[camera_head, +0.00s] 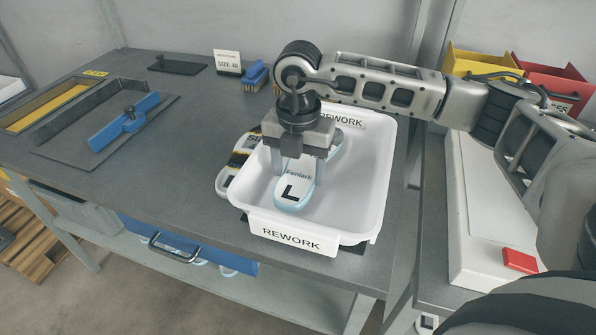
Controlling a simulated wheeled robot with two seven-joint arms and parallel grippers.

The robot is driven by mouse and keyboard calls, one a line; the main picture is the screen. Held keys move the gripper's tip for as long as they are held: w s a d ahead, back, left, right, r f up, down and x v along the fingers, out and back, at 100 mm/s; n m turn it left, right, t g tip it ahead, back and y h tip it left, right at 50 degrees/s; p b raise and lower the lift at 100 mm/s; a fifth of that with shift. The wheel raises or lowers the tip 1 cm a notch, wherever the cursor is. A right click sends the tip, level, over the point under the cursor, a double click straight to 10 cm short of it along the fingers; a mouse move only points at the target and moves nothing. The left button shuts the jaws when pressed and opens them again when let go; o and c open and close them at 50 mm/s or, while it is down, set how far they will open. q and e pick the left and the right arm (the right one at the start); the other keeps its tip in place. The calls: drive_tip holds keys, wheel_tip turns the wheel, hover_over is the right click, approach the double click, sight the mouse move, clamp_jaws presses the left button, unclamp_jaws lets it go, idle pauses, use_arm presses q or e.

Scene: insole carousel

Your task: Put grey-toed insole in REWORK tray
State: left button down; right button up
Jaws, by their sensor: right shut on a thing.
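The white REWORK tray (375,165) stands at the bench's front right, with REWORK labels on its front and back. My right gripper (299,168) reaches down into the tray, its fingers on either side of an insole. It is shut on this insole (292,193), which is white with a pale blue edge and is marked "Fenlark" and "L". Its far end, partly hidden by the gripper, looks grey. Whether the insole touches the tray floor I cannot tell. My left gripper is out of view.
Items with black and yellow markings (238,160) show at the tray's left edge, partly hidden. A blue-handled brush (255,75) and a SIZE 40 sign (228,62) stand behind. A blue-handled tool (125,122) lies left. The bench between is clear. A red block (520,261) is right.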

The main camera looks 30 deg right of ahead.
drive_tip(key=shift+f, duration=0.75)
drive_tip(key=shift+f, duration=0.2)
drive_tip(key=o, duration=1)
drive_tip(key=shift+r, duration=0.1)
